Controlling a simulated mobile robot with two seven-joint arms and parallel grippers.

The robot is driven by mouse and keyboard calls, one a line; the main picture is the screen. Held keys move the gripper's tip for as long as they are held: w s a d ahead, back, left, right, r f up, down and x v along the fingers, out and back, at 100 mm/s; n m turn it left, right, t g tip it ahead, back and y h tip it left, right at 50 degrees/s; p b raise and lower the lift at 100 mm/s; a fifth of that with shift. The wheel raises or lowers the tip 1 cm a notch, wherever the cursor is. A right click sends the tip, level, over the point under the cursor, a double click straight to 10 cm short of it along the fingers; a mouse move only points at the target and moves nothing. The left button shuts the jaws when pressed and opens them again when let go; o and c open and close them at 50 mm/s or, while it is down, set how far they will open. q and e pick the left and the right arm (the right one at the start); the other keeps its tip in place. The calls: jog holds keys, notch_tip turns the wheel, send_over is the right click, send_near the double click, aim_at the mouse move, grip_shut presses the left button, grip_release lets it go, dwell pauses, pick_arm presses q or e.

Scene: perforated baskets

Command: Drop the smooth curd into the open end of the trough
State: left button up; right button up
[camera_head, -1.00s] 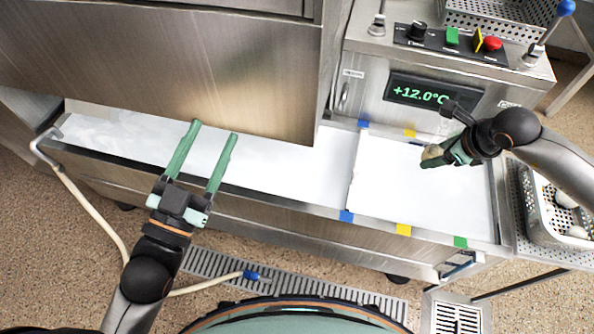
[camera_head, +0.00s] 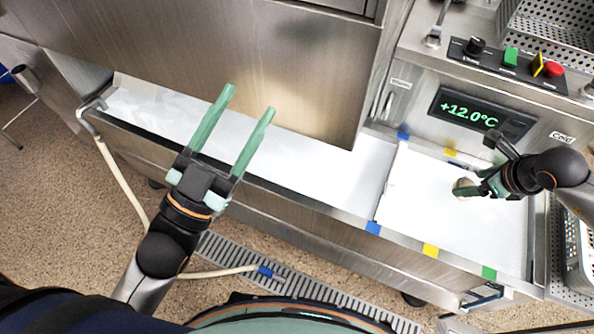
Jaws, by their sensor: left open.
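The trough (camera_head: 300,203) is a long steel channel with white contents, running from left to right under a large steel housing. Its right section (camera_head: 420,205) shows a flat white surface with a distinct left edge; I cannot tell whether this is a cover or liquid. My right gripper (camera_head: 474,188) is over that section, shut on a small cream-coloured curd (camera_head: 463,187). The curd's far side is partly hidden by the fingers, and its surface is too small to judge. My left gripper (camera_head: 245,100) is open and empty, its two green fingers above the left part of the trough.
A control panel (camera_head: 508,66) with knob and buttons stands behind the right section, above a +12.0 display (camera_head: 468,108). Blue, yellow and green tapes mark the rims. A perforated basket (camera_head: 573,250) is at the right edge. A hose (camera_head: 128,190) hangs at the left.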

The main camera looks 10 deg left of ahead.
jog(key=o, duration=0.3)
jog(key=shift+o, duration=0.2)
jog(key=shift+s+d+r, duration=0.1)
jog(key=shift+s+r, duration=0.05)
jog(key=shift+r, duration=0.35)
pick_arm(q)
notch_tip(320, 180, down, 14)
jog(key=w+a+n+g+y+p, duration=0.1)
jog(key=w+n+g+y+p, duration=0.1)
jog(key=n+g+y, duration=0.1)
jog(key=shift+w+r+n+g+y, duration=0.25)
jog(key=shift+n+g+y, duration=0.15)
jog(key=shift+g+y, duration=0.55)
pick_arm(e)
jog(key=v, duration=1.1)
jog(key=shift+r, duration=0.25)
jog(key=shift+s, duration=0.15)
